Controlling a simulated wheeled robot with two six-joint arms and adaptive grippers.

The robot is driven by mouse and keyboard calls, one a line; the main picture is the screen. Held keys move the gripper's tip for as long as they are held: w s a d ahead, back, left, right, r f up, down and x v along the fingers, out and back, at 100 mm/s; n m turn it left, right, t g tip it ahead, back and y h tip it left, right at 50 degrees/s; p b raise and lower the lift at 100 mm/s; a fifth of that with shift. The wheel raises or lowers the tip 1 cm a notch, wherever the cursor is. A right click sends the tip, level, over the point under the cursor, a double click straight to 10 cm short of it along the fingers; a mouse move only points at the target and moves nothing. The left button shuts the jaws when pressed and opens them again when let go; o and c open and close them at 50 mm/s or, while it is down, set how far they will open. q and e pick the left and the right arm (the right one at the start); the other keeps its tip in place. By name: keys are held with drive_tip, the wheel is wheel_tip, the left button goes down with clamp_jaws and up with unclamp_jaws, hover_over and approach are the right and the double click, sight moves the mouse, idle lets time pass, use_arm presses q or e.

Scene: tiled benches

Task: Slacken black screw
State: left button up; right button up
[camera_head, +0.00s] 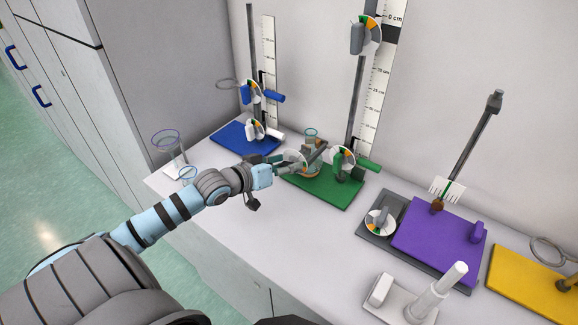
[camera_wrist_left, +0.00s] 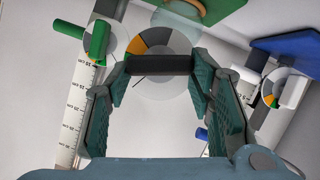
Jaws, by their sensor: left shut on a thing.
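The black screw (camera_wrist_left: 161,64) is a dark bar-shaped handle in front of a round dial (camera_wrist_left: 165,38) with orange and grey sectors. In the left wrist view it lies crosswise between my left gripper's fingertips (camera_wrist_left: 160,80), which are shut on its two ends. In the head view my left gripper (camera_head: 288,166) reaches from the left to the dial (camera_head: 296,158) over the green base (camera_head: 335,190). The fingers and dial hide most of the screw there. My right gripper is not in view.
A green screw (camera_wrist_left: 99,40) with its own dial is close beside. A glass vessel (camera_head: 311,134) stands behind my gripper. A blue-based stand (camera_head: 232,142) is to the left, a purple base (camera_head: 425,235) to the right. Glassware (camera_head: 167,145) stands near the left bench edge.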

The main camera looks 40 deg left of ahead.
use_arm(q)
drive_tip(key=shift+a+f+n+h+b, duration=0.2)
drive_tip(key=shift+n+h+b, duration=0.5)
drive_tip(key=shift+n+b, duration=0.25)
drive_tip(key=shift+r, duration=0.1)
drive_tip(key=n+h+b, duration=0.1)
drive_tip(key=b, duration=0.2)
drive_tip(key=n+t+b, duration=0.1)
drive_tip(key=n+b, duration=0.1)
drive_tip(key=b, duration=0.1)
drive_tip(key=shift+a+f+h+b, duration=0.1)
drive_tip(key=shift+f+h+b, duration=0.15)
drive_tip(key=shift+h+b, duration=0.15)
